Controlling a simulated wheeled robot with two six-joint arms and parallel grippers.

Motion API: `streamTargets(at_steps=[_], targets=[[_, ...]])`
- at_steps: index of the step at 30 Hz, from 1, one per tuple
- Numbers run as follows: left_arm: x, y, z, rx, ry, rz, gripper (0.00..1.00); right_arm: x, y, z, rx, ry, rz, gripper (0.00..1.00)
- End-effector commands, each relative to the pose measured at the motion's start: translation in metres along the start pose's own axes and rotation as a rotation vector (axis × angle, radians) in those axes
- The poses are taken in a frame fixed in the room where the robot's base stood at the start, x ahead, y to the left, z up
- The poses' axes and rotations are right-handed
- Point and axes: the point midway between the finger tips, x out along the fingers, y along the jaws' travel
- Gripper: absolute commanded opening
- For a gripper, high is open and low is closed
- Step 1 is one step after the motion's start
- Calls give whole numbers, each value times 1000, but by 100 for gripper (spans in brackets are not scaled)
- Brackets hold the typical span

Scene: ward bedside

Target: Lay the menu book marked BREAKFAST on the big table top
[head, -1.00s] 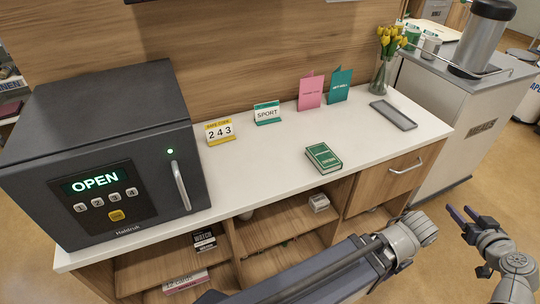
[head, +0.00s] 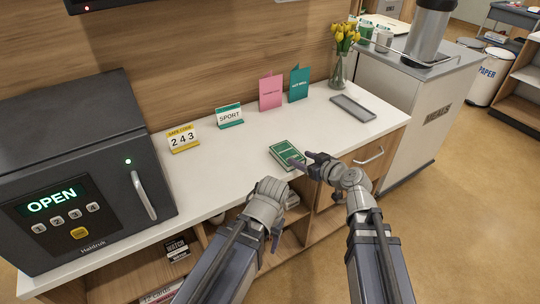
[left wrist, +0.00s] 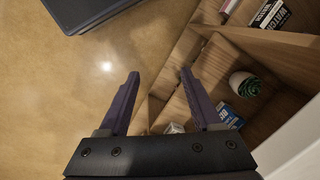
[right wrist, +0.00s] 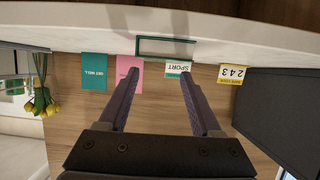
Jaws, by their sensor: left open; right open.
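A green book (head: 286,155) lies flat near the front edge of the white cabinet top (head: 225,170) in the head view. I cannot read its cover, so I cannot tell whether it is BREAKFAST. My right gripper (head: 302,160) is open and empty, its fingers at the book's right front side; contact is unclear. In the right wrist view the book's green-edged side (right wrist: 165,47) shows just beyond the open fingers (right wrist: 159,75). My left gripper (left wrist: 159,74) is open and empty, low in front of the shelves. No separate big table is identifiable.
A dark safe (head: 85,165) reading OPEN stands on the left. SPORT (head: 229,116) and code (head: 182,138) signs, pink (head: 270,92) and teal (head: 299,83) cards, a grey tray (head: 353,108) and tulips (head: 344,40) line the back. A MEALS cart (head: 425,120) stands right.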

Motion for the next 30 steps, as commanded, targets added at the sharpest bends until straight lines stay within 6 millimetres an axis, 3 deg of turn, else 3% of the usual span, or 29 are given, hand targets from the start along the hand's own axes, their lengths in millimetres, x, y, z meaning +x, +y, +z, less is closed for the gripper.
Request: streamTargets(at_steps=[1,9,16,25,30], targets=[[1,0,0,0,0,0,72,1,0,0,0,0,0,72],[11,1,-1,0,0,0,100,27,1,1,-1,0,-1,100],[13,1,-1,0,0,0,100,32,1,1,0,0,0,100],[30,3,-2,0,0,0,100,74,3,2,-1,0,-1,100],[30,3,-2,0,0,0,100,79,2,1,-1,0,0,100]])
